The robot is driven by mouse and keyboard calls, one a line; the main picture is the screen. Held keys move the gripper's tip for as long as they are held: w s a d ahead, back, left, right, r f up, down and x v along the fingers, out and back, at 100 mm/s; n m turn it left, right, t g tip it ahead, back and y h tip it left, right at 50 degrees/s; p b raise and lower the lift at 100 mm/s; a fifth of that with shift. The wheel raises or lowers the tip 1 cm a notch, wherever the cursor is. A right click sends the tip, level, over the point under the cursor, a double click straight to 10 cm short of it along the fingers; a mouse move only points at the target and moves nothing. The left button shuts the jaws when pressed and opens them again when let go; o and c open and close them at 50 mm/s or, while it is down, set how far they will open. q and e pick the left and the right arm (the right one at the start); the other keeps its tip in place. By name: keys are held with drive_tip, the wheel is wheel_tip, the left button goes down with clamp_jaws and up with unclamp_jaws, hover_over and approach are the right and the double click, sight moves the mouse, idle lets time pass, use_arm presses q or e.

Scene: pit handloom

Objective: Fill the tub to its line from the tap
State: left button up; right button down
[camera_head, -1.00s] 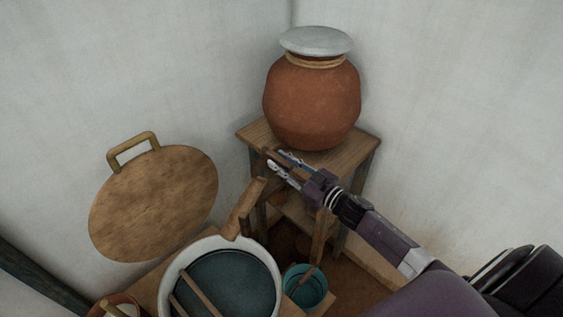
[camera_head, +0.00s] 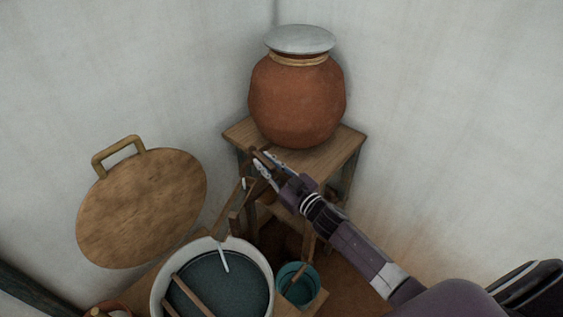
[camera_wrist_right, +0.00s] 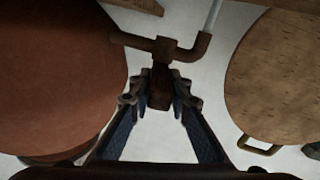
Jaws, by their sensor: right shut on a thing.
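The tub (camera_head: 188,246) is a white-rimmed vessel at the bottom of the head view, holding dark teal liquid (camera_head: 229,291). I cannot make out its line. A brown tap (camera_wrist_right: 166,48) fills the upper middle of the wrist view, with a pale water stream (camera_wrist_right: 212,15) at its spout. My right gripper (camera_head: 259,164) is shut on the tap's handle (camera_wrist_right: 160,88), below the clay pot. My left gripper is not in view.
A clay pot (camera_head: 297,102) with a grey lid stands on a wooden stand (camera_head: 341,147) in the corner. A round wooden lid (camera_head: 143,208) leans at the left. A small teal bucket (camera_head: 311,291) stands right of the tub. Sticks (camera_head: 194,294) lie across the tub.

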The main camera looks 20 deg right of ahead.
drive_tip(key=shift+a+m+h, duration=0.4)
drive_tip(key=shift+m+h, duration=0.1)
drive_tip(key=shift+h, duration=0.1)
drive_tip(key=shift+s+a+m+t+h+b, duration=0.15)
drive_tip(key=shift+a+m+h+b, duration=0.2)
drive_tip(key=shift+m+h+b, duration=0.55)
drive_tip(key=shift+w+a+m+t+h+b, duration=0.25)
drive_tip(key=shift+h+b, duration=0.35)
drive_tip(key=shift+h, duration=0.6)
drive_tip(key=shift+s+r, duration=0.1)
drive_tip(key=shift+s, duration=0.1)
drive_tip(key=c, duration=1.8)
unclamp_jaws()
drive_tip(key=shift+s, duration=0.1)
drive_tip(key=s, duration=1.1)
drive_tip(key=shift+s+a, duration=0.15)
drive_tip(key=shift+s, duration=0.25)
